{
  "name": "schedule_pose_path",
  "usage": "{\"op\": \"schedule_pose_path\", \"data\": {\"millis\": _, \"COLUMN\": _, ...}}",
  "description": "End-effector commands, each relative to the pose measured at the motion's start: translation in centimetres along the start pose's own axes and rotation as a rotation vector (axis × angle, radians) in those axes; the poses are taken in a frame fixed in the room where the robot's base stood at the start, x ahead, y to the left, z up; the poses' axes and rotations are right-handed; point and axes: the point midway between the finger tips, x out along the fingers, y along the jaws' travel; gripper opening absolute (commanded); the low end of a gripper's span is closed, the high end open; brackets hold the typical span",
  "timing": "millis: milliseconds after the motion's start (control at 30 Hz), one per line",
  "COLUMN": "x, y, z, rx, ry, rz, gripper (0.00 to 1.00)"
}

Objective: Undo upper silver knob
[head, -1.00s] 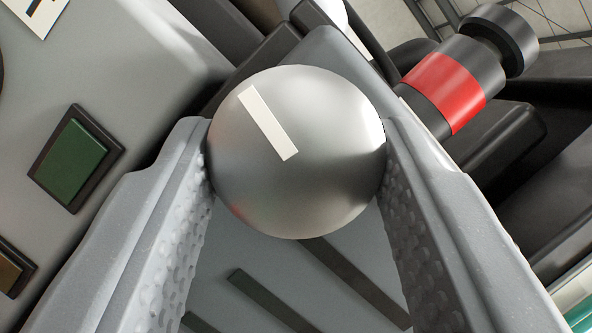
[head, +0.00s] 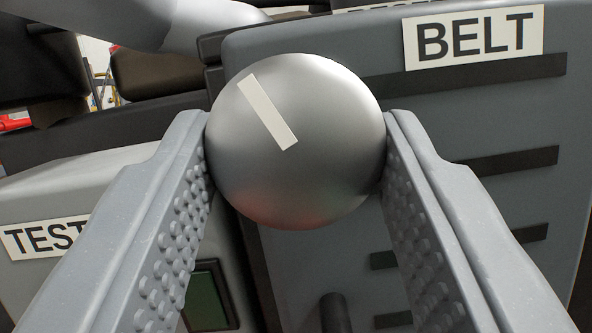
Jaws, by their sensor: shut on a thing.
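The silver knob (head: 310,190) is a round, shiny metal ball with a white stripe running diagonally across its upper left face. It is in the middle of the head view. My gripper (head: 296,150) is shut on it, with one studded grey finger touching each side. The knob hides what lies straight behind it, so I cannot tell how it sits on its mount.
A grey housing with dark slots and a BELT label (head: 473,37) lies behind and to the right. A lighter box at lower left has a TEST label (head: 42,238) and a green window (head: 207,297). A dark stub (head: 334,313) shows at the bottom.

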Motion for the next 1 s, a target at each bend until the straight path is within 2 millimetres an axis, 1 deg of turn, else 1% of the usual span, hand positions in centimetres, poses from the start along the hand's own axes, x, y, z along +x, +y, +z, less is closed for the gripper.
{"op": "schedule_pose_path", "data": {"millis": 200, "x": -0.02, "y": -0.31, "z": -0.02, "rx": 0.194, "ry": -0.004, "rz": 0.079, "gripper": 0.18}}
{"op": "schedule_pose_path", "data": {"millis": 500, "x": 0.10, "y": -0.35, "z": -0.20, "rx": 0.421, "ry": 0.001, "rz": 0.175, "gripper": 0.18}}
{"op": "schedule_pose_path", "data": {"millis": 700, "x": 0.06, "y": -0.41, "z": -0.12, "rx": 0.522, "ry": -0.001, "rz": 0.218, "gripper": 0.18}}
{"op": "schedule_pose_path", "data": {"millis": 1000, "x": 0.07, "y": -0.35, "z": -0.12, "rx": 0.594, "ry": 0.000, "rz": 0.249, "gripper": 0.18}}
